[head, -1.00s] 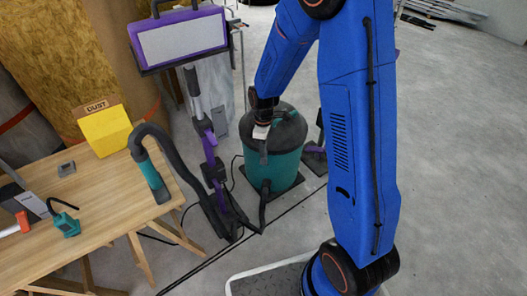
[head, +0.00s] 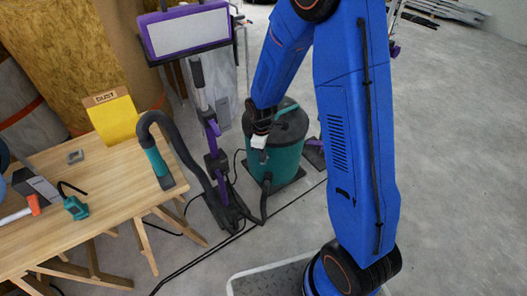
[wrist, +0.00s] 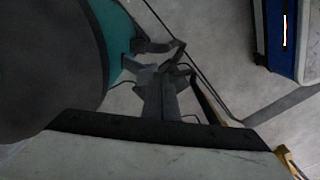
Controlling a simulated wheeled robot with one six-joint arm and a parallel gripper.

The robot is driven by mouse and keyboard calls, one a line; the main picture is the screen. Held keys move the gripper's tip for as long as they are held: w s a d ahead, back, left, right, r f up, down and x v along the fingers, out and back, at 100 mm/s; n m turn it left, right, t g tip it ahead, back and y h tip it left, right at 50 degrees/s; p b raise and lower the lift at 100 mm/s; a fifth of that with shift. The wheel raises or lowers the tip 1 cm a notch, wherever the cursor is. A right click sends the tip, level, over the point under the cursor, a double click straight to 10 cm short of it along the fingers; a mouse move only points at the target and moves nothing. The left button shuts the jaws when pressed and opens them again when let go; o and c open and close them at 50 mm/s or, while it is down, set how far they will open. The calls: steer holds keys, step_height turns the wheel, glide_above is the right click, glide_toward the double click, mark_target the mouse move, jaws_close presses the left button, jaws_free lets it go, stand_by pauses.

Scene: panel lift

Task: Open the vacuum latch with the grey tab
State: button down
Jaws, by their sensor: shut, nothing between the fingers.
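The vacuum (head: 285,163) is a teal drum with a dark lid (head: 291,124), standing on the floor behind my arm in the head view. My gripper (head: 259,143) is beside the drum's left front, near the lid's rim. In the wrist view the dark lid (wrist: 45,60) and a strip of teal drum (wrist: 119,42) fill the left. My gripper (wrist: 165,78) is shut and empty close to the drum's side. Grey parts overlap there, so I cannot tell the grey tab from the fingers, nor whether they touch.
A purple upright cleaner (head: 213,150) with a dark hose stands left of the drum. A dark cable crosses the floor. Open floor (head: 455,150) lies to the right.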

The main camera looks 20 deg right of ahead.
steer(key=shift+s+a+f, duration=0.4)
steer(key=shift+s+f, duration=0.25)
steer(key=shift+f, duration=0.1)
steer(key=shift+w, duration=0.1)
stand_by(0.8)
steer(key=shift+w+d+f, duration=0.15)
steer(key=shift+w+d, duration=0.25)
steer(key=shift+w, duration=0.2)
